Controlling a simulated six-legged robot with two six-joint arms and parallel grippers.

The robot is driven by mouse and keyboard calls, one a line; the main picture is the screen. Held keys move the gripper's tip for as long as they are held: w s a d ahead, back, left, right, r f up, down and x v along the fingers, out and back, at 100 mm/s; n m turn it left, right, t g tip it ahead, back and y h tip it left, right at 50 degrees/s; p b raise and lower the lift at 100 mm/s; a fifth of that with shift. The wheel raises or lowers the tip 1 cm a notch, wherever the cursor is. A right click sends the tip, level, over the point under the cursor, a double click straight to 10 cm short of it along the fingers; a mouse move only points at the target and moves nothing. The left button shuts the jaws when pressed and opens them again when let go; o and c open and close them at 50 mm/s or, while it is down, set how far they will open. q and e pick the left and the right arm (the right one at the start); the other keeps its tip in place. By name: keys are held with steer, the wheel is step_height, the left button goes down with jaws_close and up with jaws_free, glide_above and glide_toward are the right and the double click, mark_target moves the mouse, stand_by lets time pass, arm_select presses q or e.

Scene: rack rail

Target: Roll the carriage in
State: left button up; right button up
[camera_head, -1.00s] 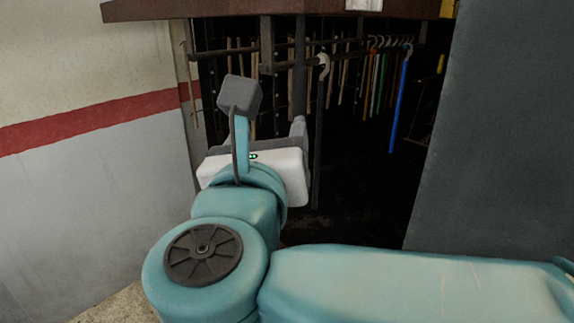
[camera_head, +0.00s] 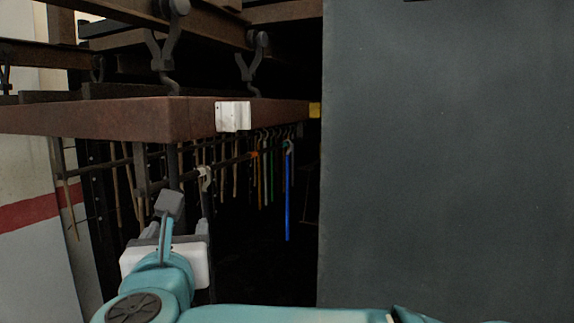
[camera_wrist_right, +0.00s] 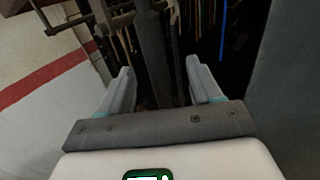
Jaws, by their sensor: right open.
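The carriage appears as a rusty brown beam (camera_head: 90,118) hung by dark hooks with wheels (camera_head: 163,55) from overhead rails. Bars below it carry several hanging sticks, including a blue one (camera_head: 289,195). My right gripper (camera_head: 176,228) is open, below the beam at the left end of the bars. In the right wrist view a dark upright post (camera_wrist_right: 155,55) shows between the open fingers (camera_wrist_right: 158,75). I cannot tell whether the fingers reach around it or touch it. My left gripper is out of view.
A large dark grey panel (camera_head: 445,150) fills the right side and hides what lies behind it. A pale wall with a red stripe (camera_head: 30,211) stands at the left. A white block (camera_head: 233,117) is on the beam's face. The space under the bars is dark.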

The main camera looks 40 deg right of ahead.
steer(key=shift+w+a, duration=0.2)
steer(key=shift+w+d+r, duration=0.1)
steer(key=shift+w+d, duration=0.1)
steer(key=shift+d, duration=0.15)
steer(key=shift+x, duration=0.95)
steer(key=shift+w+a, duration=0.15)
jaws_close()
